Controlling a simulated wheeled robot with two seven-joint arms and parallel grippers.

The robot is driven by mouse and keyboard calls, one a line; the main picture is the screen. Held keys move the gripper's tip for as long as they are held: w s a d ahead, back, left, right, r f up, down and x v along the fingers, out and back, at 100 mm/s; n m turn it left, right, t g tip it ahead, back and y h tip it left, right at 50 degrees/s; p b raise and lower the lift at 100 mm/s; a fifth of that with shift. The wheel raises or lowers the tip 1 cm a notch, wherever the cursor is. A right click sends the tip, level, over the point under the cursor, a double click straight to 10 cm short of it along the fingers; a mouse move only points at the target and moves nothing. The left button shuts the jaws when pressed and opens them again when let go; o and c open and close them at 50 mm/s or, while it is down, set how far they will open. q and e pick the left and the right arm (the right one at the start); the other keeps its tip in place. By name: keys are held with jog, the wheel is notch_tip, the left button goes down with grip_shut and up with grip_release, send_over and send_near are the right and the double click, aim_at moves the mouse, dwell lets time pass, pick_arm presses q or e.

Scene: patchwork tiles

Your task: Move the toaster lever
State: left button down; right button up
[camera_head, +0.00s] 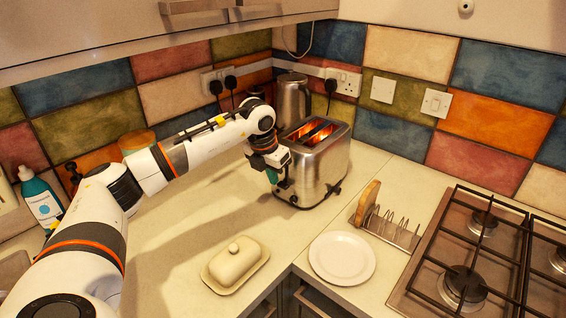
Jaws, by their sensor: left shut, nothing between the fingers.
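A steel toaster (316,165) stands on the counter near the tiled corner, with an orange glow in its two slots. A dark lever or knob shows low on its right front side. My left gripper (274,178) is shut and empty, pointing down at the toaster's left front end. It is close against the toaster, but I cannot tell whether it touches. The gripper hides part of that end, including any lever there. My right gripper is not in view.
A kettle (292,98) stands behind the toaster. A butter dish (235,264), a white plate (342,258) and a toast rack (391,229) are in front. A gas hob (470,262) is at right, a bottle (40,198) at left. Cupboards (120,30) overhang the back left.

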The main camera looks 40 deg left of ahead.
pick_arm(q)
jog(key=b+v, duration=0.1)
jog(key=v, duration=1)
jog(key=shift+s+r, duration=0.15)
jog(key=shift+a, duration=0.1)
